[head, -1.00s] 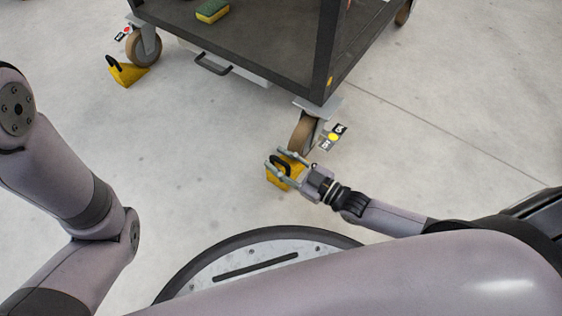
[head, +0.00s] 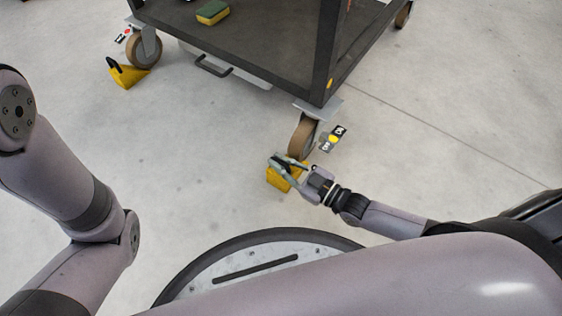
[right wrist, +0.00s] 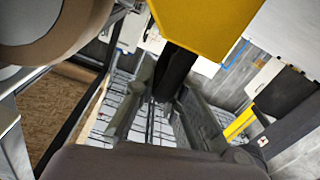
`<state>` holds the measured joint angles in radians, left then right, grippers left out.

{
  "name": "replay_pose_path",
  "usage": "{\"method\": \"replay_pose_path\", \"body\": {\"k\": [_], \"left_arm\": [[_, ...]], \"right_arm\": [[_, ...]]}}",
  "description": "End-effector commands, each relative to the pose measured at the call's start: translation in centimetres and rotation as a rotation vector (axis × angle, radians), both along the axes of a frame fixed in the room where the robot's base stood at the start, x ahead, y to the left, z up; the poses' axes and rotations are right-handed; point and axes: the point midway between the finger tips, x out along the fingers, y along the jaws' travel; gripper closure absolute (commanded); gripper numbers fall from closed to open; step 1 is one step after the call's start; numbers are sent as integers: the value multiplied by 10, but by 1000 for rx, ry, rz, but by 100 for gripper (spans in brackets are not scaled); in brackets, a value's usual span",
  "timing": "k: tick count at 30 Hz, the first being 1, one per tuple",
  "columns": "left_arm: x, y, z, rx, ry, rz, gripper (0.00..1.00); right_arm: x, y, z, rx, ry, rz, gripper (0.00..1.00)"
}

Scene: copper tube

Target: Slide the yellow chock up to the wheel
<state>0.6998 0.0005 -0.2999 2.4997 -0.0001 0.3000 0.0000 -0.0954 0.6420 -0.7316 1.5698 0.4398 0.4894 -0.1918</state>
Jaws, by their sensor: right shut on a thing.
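A yellow chock (head: 278,181) with a black handle sits on the floor just in front of the cart's near wheel (head: 301,136). My right gripper (head: 281,164) is shut on its black handle. In the right wrist view the yellow chock (right wrist: 205,25) is at the top, with the black handle (right wrist: 174,72) between the fingers (right wrist: 165,105), and the brown wheel (right wrist: 55,35) is at the upper left. Chock and wheel look very close; I cannot tell whether they touch. My left gripper is out of view; only my left arm shows.
A second yellow chock (head: 128,76) stands by the cart's far left wheel (head: 145,50). The dark cart (head: 240,52) carries a green and yellow sponge (head: 212,12). A tag (head: 333,139) with a yellow dot is beside the near wheel. The floor left of the chock is clear.

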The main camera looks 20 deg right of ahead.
Motion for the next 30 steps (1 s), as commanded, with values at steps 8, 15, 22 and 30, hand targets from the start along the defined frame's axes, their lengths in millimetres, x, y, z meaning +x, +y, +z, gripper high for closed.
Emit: {"method": "replay_pose_path", "body": {"k": [8, 15, 22, 30], "left_arm": [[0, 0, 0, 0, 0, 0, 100], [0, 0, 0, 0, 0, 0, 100], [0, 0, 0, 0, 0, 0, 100], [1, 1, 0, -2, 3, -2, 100]], "right_arm": [[-1, 0, -1, -1, 1, 1, 100], [-1, 0, -1, -1, 1, 1, 76], [0, 0, 0, -1, 1, 1, 66], [-3, -2, -1, -1, 2, 0, 66]]}}
